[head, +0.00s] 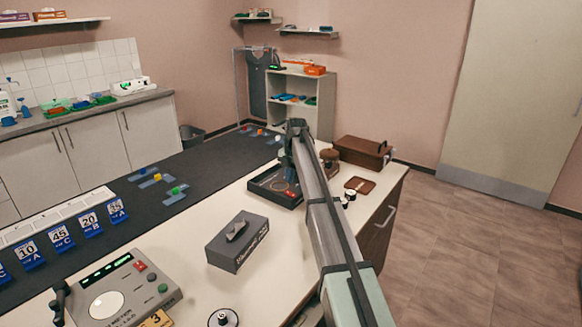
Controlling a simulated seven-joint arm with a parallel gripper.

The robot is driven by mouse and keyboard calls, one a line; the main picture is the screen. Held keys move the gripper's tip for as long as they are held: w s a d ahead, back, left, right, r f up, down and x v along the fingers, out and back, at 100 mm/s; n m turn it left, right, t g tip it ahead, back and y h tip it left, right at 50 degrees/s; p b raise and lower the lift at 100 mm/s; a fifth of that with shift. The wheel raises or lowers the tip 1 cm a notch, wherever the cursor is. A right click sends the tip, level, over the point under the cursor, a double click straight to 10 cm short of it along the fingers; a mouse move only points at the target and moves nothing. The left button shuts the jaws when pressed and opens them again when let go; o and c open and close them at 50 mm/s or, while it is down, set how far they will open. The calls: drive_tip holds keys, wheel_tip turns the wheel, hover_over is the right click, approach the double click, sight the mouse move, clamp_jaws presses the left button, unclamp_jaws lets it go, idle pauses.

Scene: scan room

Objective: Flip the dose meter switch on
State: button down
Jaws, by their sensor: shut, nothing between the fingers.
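A grey-green meter (128,283) stands on the near left of the pale worktop. It has a green-lit display, a round white dial, a red button and a green button. A black lever (59,297) stands up at its left side; I cannot tell whether this is its switch or which way it is set. My gripper (286,163) is at the far end of my arm, over the dark square tray-like unit (262,186), well apart from the meter. It is small and partly hidden by the arm; it looks shut and empty.
A grey box (240,242) stands between the meter and my arm. A yellow number card (157,319) and a round black-and-white item (223,318) lie near the front. Blue number stands (62,238) line the left. A brown case (362,151) stands at the far right.

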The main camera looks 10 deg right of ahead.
sight(288, 192)
drive_tip(key=shift+w+a+f, duration=0.1)
drive_tip(key=shift+w+f, duration=0.05)
drive_tip(key=shift+f, duration=1.05)
drive_tip(key=shift+w+a+f, duration=0.1)
drive_tip(key=shift+f, duration=1.05)
